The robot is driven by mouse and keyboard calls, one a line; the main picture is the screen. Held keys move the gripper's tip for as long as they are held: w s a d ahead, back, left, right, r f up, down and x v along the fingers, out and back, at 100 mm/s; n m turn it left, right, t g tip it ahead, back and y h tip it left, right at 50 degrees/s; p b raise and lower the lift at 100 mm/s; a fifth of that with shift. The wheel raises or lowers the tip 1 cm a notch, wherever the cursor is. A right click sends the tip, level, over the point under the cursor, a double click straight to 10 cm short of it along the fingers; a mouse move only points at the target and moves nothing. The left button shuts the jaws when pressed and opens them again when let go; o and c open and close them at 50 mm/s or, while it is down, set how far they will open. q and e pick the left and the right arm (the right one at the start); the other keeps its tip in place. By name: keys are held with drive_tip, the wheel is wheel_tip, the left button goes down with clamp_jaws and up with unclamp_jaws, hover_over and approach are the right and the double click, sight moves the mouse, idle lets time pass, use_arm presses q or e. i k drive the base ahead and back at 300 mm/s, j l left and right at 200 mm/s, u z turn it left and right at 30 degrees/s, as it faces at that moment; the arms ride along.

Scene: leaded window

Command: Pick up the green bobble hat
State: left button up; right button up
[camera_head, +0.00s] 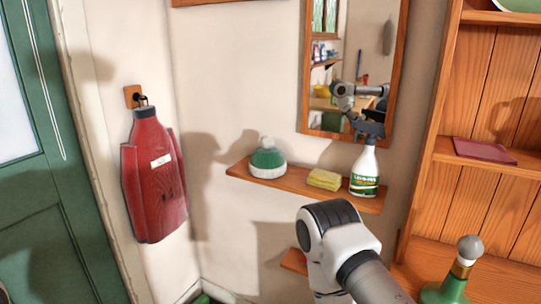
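The green bobble hat (267,158) sits upright on a wooden wall shelf (292,182), near its left end. It has a white brim and a pale bobble on top. No gripper touches it. A white and grey link of my arm (335,240) rises at the lower middle, below and right of the hat. Neither gripper shows directly. A small arm reflection shows in the mirror (344,70), but finger state cannot be read there.
A yellow sponge (324,179) and a white spray bottle (364,172) stand right of the hat. Wall space left of the shelf is clear.

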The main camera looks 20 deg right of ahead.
sight(267, 161)
drive_tip(key=i+j+z, duration=0.25)
drive_tip(key=i, duration=0.25)
drive_tip(key=i+j+z, duration=0.2)
drive_tip(key=i, duration=0.3)
